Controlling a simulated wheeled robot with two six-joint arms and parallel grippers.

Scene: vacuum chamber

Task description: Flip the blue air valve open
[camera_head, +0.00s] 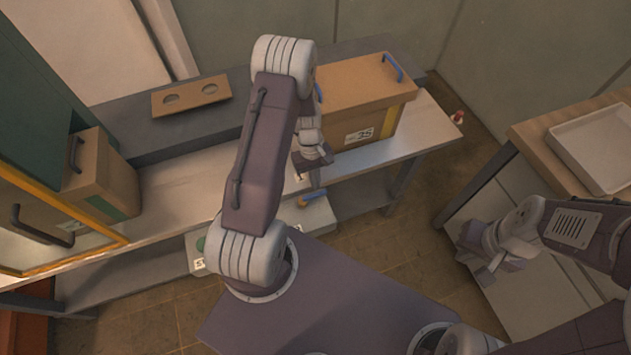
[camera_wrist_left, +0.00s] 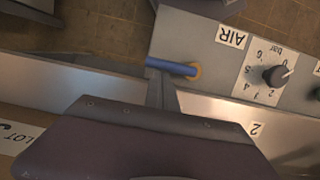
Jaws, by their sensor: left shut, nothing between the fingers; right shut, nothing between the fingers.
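The blue air valve (camera_head: 313,194) is a short blue lever on an orange round base, on the grey panel at the front of the bench. In the left wrist view the blue lever (camera_wrist_left: 170,67) points left from its orange base, beside the AIR label (camera_wrist_left: 231,36). My left gripper (camera_head: 317,182) is shut and empty, pointing down just above the valve. In the left wrist view the left gripper's fingertips (camera_wrist_left: 158,79) meet the lever's free end; I cannot tell if they touch. My right gripper (camera_head: 487,272) is shut and empty, away at the right.
A pressure dial (camera_wrist_left: 276,76) marked in bar sits right of the valve. A cardboard box (camera_head: 350,98) with a blue handle stands on the bench behind my left arm. A white tray (camera_head: 563,145) lies on a cabinet at the right. A two-hole brown block (camera_head: 190,96) lies at the back left.

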